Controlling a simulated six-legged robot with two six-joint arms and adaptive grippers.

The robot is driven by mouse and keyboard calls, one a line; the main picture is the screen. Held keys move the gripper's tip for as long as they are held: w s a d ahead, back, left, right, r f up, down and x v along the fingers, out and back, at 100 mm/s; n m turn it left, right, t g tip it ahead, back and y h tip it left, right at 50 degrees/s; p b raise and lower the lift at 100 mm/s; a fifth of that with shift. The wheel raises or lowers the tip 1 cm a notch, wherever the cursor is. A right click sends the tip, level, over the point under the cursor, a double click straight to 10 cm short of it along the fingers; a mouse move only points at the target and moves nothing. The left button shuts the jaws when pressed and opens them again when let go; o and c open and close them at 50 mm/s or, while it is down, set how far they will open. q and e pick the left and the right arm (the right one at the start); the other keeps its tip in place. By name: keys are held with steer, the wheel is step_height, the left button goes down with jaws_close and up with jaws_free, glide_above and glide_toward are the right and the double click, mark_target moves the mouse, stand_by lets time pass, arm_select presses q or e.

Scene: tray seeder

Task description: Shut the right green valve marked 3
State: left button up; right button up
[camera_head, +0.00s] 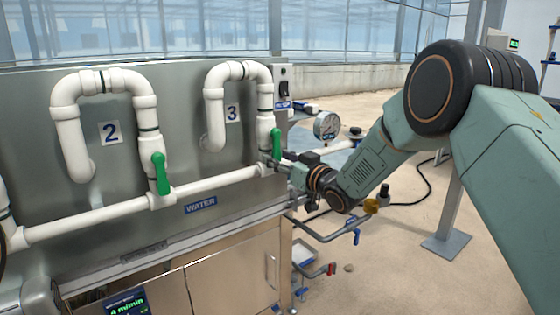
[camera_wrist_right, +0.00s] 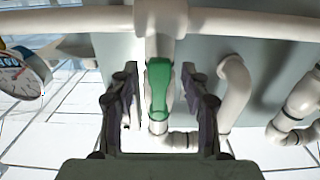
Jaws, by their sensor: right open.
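The green valve handle by the plate marked 3 (camera_head: 276,143) is on the right white pipe loop. It stands roughly upright, in line with its vertical pipe. In the right wrist view the green handle (camera_wrist_right: 158,88) shows between my two dark fingers. My right gripper (camera_head: 281,166) reaches in from the right, close to the lower part of the handle. It is open, with a finger on each side of the handle (camera_wrist_right: 160,78); I cannot tell whether either touches it.
The valve marked 2 has a similar upright green handle (camera_head: 160,173) to the left. A horizontal white pipe (camera_head: 100,217) runs below both loops. A pressure gauge (camera_head: 327,126) and blue-handled piping (camera_head: 340,235) stand right of the steel panel (camera_head: 185,80). Open floor lies further right.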

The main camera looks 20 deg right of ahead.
steer(key=shift+r, duration=0.1)
steer(key=shift+w+a, duration=0.1)
steer(key=shift+w, duration=0.15)
steer(key=shift+c, duration=0.4)
steer(key=shift+s, duration=0.15)
steer(key=c, duration=0.5)
jaws_close()
